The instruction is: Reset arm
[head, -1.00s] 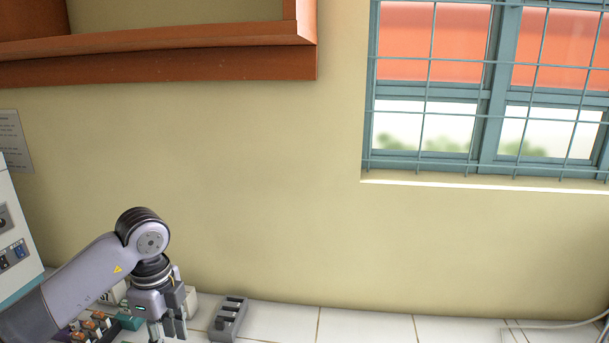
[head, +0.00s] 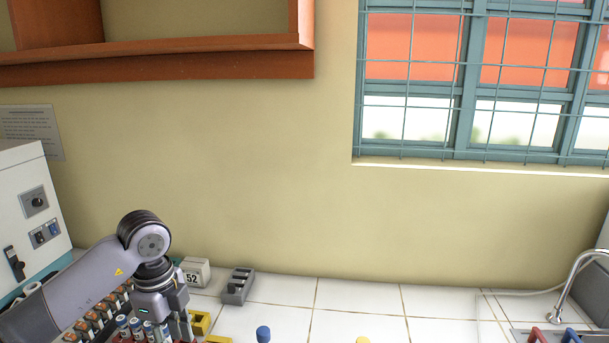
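My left arm comes in from the left, and its gripper (head: 178,331) points down at the bottom left of the head view. It hangs over or just in front of a rack of tubes (head: 84,328). Its fingertips are at or below the picture's lower edge, so I cannot tell whether they are open or shut, or whether they hold anything. My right arm and gripper are not in view.
A white device (head: 28,190) stands at the left. A box marked 52 (head: 195,272) and a grey rack (head: 238,286) stand near the wall. A blue cap (head: 263,334), a yellow cap (head: 362,340) and a faucet (head: 568,290) show. Tiled counter (head: 345,295) is clear mid-picture.

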